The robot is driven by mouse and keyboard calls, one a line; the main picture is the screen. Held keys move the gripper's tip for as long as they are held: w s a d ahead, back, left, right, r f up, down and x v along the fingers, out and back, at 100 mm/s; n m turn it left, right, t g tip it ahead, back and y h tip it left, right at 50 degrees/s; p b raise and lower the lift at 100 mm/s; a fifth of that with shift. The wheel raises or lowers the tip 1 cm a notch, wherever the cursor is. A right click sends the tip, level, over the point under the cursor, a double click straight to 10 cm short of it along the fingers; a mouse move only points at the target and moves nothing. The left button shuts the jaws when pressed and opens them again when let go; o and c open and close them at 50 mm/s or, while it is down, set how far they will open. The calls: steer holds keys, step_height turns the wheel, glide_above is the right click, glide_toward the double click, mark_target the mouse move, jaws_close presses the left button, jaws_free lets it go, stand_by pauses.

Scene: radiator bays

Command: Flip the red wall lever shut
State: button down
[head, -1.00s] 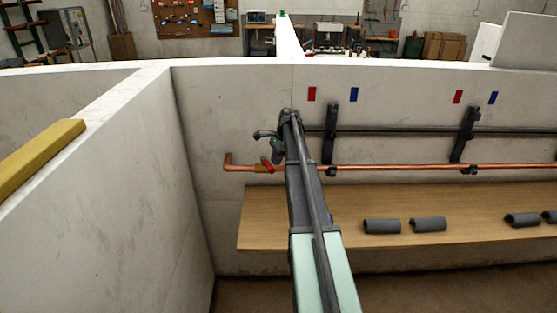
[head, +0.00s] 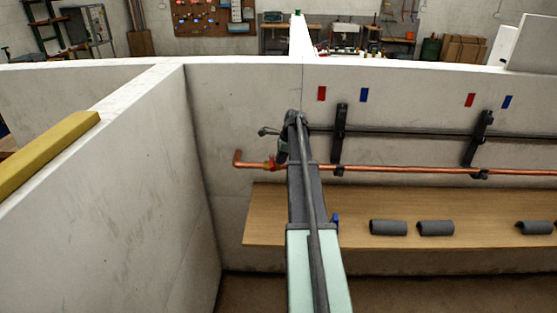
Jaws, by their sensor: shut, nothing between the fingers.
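The red wall lever (head: 272,162) is small and sits on a brass valve at the left end of the copper pipe (head: 247,166), on the white wall. Its right part is hard to make out next to my gripper. My gripper (head: 282,157) is shut and empty, at the lever's right side, with its end low near the pipe. It is partly hidden by my own arm. I cannot tell whether the fingers touch the lever, nor the lever's exact angle.
A wooden shelf (head: 262,222) runs below the pipe, with grey half-round pipe covers (head: 388,227) on it. A dark upper pipe (head: 400,132) and black brackets (head: 340,130) are on the right. A white partition (head: 140,170) with a yellow bar (head: 45,155) stands left.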

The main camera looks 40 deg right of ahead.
steer(key=s+d+f+p+v, duration=0.1)
steer(key=d+p+v, duration=0.1)
steer(key=p+v, duration=0.9)
steer(key=s+d+f+t+y+b, duration=0.2)
steer(key=s+d+f+b, duration=0.25)
steer(key=b, duration=0.35)
steer(key=w+a+f+y+b, duration=0.1)
steer(key=w+a+f+b, duration=0.5)
steer(key=w+a+b, duration=0.1)
steer(key=shift+w+a+f+t+b, duration=0.15)
steer(key=shift+w+a+t+b, duration=0.25)
steer(key=shift+a, duration=0.4)
